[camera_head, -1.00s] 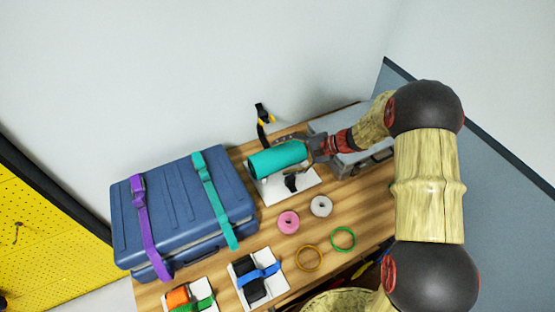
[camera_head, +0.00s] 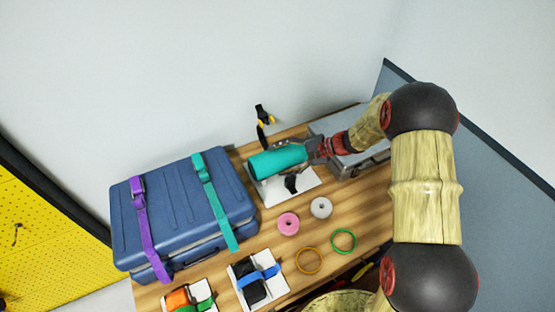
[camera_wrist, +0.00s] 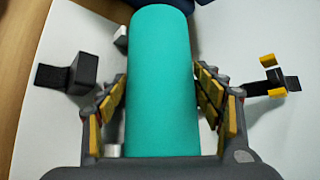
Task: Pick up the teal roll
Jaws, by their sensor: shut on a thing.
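The teal roll (camera_head: 277,160) lies on its side over a white board (camera_head: 306,186) at the back of the wooden table. In the wrist view the teal roll (camera_wrist: 160,80) runs lengthwise between the fingers. My gripper (camera_head: 311,151) reaches it from the right and is shut on its right end. In the wrist view my gripper (camera_wrist: 162,105) has a padded finger on each side of the roll. Whether the roll touches the board beneath is hard to tell.
A blue case (camera_head: 178,215) with purple and teal straps stands left of the roll. A pink ring roll (camera_head: 288,223), a white one (camera_head: 321,207) and two thin rings lie in front. A grey box (camera_head: 365,160) is at right, a black-yellow clamp (camera_head: 263,122) behind.

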